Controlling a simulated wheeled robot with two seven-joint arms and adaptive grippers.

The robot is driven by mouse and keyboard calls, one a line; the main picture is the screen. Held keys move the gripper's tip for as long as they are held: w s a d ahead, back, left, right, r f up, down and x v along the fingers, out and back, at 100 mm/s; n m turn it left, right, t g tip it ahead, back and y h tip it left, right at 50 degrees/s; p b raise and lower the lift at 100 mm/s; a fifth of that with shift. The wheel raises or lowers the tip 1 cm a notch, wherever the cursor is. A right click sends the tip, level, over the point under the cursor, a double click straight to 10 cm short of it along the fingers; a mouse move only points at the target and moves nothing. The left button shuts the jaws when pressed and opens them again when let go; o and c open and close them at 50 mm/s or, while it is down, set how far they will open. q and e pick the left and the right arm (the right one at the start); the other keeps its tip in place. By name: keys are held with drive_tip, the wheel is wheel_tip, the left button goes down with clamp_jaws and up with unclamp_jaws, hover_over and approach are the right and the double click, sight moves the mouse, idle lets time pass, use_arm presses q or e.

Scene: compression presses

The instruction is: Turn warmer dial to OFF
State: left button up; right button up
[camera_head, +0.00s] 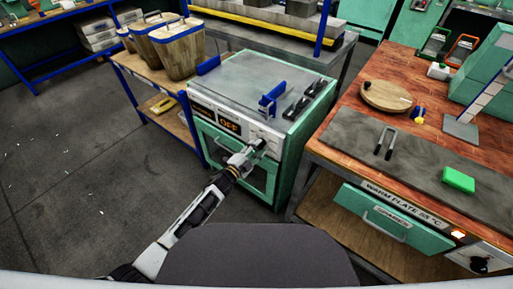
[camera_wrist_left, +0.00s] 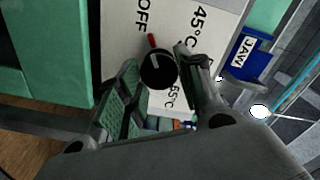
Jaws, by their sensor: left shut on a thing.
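The warmer is a mint-green cabinet (camera_head: 285,160) with a grey top and an orange "OFF" display (camera_head: 229,125) on its front. My left gripper (camera_head: 250,152) reaches the white panel right of that display. In the left wrist view, the round black dial (camera_wrist_left: 158,72) sits between the two fingers of my left gripper (camera_wrist_left: 162,66), which is shut on it. The dial's red pointer (camera_wrist_left: 152,41) points up close to the "OFF" print (camera_wrist_left: 143,15), with "45°C" and "55°C" to its right. The fingers partly cover the panel. My right gripper is not in view.
A blue clamp-like part (camera_head: 272,98) stands on the cabinet top. At right, a wooden bench (camera_head: 345,125) carries a grey plate, a round board (camera_head: 386,96) and a green block (camera_head: 458,180). Another black knob (camera_head: 479,264) is on that bench's front. Wooden buckets (camera_head: 180,55) stand at left.

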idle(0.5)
use_arm(q)
drive_tip(key=o, duration=1)
drive_tip(key=shift+o, duration=0.2)
drive_tip(key=shift+s, duration=0.1)
drive_tip(key=v, duration=1.2)
drive_tip(key=shift+f, duration=0.1)
